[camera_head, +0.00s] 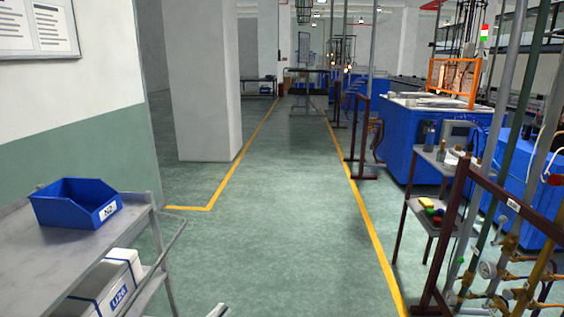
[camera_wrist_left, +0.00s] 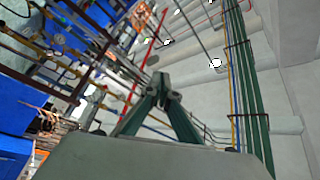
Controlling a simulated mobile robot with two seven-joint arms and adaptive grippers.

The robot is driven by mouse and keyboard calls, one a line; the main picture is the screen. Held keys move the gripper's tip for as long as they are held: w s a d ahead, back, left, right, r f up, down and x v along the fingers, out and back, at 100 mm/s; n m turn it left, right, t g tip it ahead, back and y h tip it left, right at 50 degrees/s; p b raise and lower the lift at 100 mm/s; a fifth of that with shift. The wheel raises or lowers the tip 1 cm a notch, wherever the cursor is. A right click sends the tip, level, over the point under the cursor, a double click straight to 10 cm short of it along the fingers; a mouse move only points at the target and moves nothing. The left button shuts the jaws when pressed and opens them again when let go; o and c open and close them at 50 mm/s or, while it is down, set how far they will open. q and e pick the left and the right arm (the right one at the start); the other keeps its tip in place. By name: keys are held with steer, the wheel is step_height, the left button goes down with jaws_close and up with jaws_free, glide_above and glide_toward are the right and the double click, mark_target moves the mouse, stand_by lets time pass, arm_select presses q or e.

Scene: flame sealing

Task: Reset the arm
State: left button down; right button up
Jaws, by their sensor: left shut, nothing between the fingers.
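That view is tilted and looks across blue equipment, pipes and the pale ceiling. The rest of my left arm is out of the head view. My right gripper is in neither view.
A grey cart (camera_head: 40,262) with a blue bin (camera_head: 75,203) and a white box (camera_head: 108,283) stands at the left. A brown rail (camera_head: 455,225), gas valves and a small shelf (camera_head: 432,213) stand at the right. The green floor (camera_head: 280,200) between is clear.

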arm_select(q)
steer(key=s+a+f+n+g+y, duration=0.2)
steer(key=s+f+n+y, duration=0.1)
steer(key=f, duration=0.7)
steer(key=s+a+f+n+g+y+b, duration=0.1)
steer(key=s+a+f+n+g+y, duration=0.1)
steer(key=s+f+n, duration=0.3)
steer(key=s+a+f+n+g+y, duration=0.3)
steer(key=s+f, duration=0.6)
steer(key=f, duration=0.7)
steer(key=shift+f+n+y, duration=0.3)
steer(key=shift+n+y, duration=0.1)
steer(key=shift+n, duration=0.6)
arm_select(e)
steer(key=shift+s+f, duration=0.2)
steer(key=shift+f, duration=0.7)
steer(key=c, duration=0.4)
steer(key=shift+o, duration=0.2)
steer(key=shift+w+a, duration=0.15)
